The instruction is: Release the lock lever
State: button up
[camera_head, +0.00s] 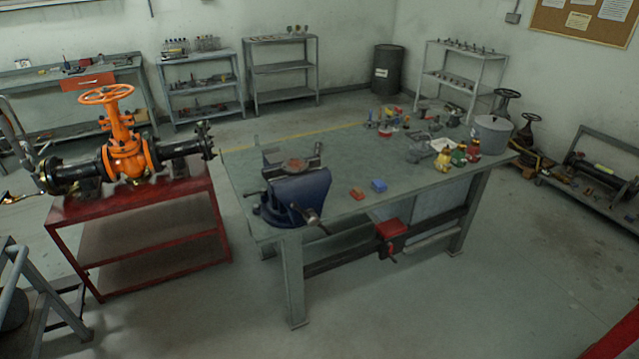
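An orange gate valve (125,157) with an orange handwheel (106,94) on top sits between black flanged pipe sections (76,175) on a red metal stand (150,222) at the left. The handwheel is level above the upright stem. Small orange parts (104,122) stick out beside the stem below the handwheel; I cannot tell whether one of them is the lock lever. A small brass-coloured handle (12,198) shows at the left end of the pipe. My gripper is not in view.
A green-grey workbench (330,225) right of the stand holds a blue vise (297,195), small blocks, bottles and a grey pot (491,134). Grey steps (40,300) stand at the lower left. Shelves line the back wall. Floor (190,315) before the stand and bench is clear.

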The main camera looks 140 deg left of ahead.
aim_at(264, 190)
jog(key=u, duration=2.75)
jog(key=i+j+u, duration=0.1)
jog(key=u, duration=0.85)
jog(key=i+u, duration=0.15)
jog(key=u, duration=0.75)
jog(key=i+l+u, duration=0.3)
jog(key=i+j+u, duration=0.3)
jog(key=i+u, duration=0.15)
jog(key=i, duration=0.05)
